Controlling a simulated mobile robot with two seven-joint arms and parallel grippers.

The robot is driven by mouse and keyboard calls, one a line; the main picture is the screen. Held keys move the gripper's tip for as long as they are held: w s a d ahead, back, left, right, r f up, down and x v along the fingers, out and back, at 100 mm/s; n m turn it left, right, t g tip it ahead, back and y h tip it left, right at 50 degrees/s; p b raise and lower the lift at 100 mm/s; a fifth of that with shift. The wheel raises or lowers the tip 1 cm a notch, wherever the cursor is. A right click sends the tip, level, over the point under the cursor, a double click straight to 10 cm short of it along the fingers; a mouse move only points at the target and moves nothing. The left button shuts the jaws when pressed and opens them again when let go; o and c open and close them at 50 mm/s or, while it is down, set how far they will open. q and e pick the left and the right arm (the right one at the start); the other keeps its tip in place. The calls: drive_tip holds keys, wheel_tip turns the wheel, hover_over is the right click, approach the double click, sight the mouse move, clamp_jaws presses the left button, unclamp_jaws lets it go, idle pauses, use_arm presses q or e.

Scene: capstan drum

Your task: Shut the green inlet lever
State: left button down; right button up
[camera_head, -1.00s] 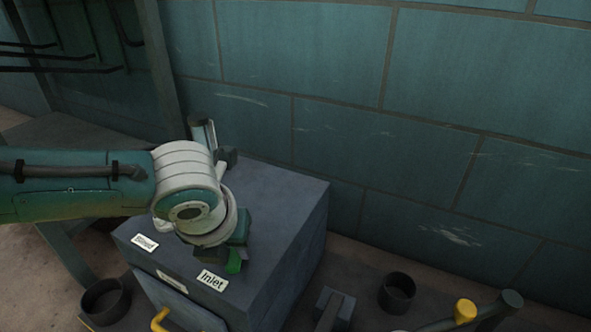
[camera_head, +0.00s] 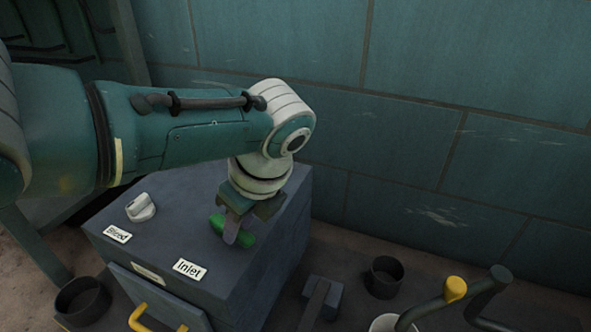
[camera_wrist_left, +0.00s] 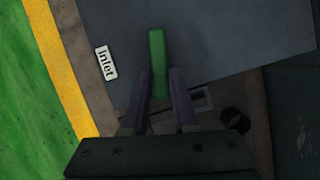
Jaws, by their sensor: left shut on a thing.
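The green inlet lever (camera_head: 245,240) sits on top of the dark box (camera_head: 262,268), behind and right of the "Inlet" label (camera_head: 189,269). My left gripper (camera_head: 231,237) reaches down from above and is shut on the lever, with green showing on both sides of a finger. In the left wrist view the lever (camera_wrist_left: 157,48) extends forward from between the two fingers (camera_wrist_left: 160,88). The lever's pivot is hidden. My right gripper is in neither view.
A white knob (camera_head: 141,207) stands on the box by the "Bleed" label (camera_head: 117,234). A yellow handle (camera_head: 140,316) is on the box front. Dark cups (camera_head: 384,277) and a yellow-knobbed crank (camera_head: 456,289) are to the right. A teal wall (camera_head: 430,90) rises behind.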

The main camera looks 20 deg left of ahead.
use_arm(q)
drive_tip(key=shift+w+d+f+n+g+b, duration=0.1)
drive_tip(key=shift+w+n+g+b, duration=0.4)
drive_tip(key=shift+n+b, duration=0.8)
drive_tip(key=c, duration=0.7)
unclamp_jaws()
drive_tip(key=shift+w, duration=0.1)
drive_tip(key=shift+r, duration=0.25)
drive_tip(key=p+v, duration=0.7)
drive_tip(key=v, duration=0.2)
drive_tip(key=shift+d+r+p, duration=0.25)
drive_tip(key=shift+d+p, duration=0.05)
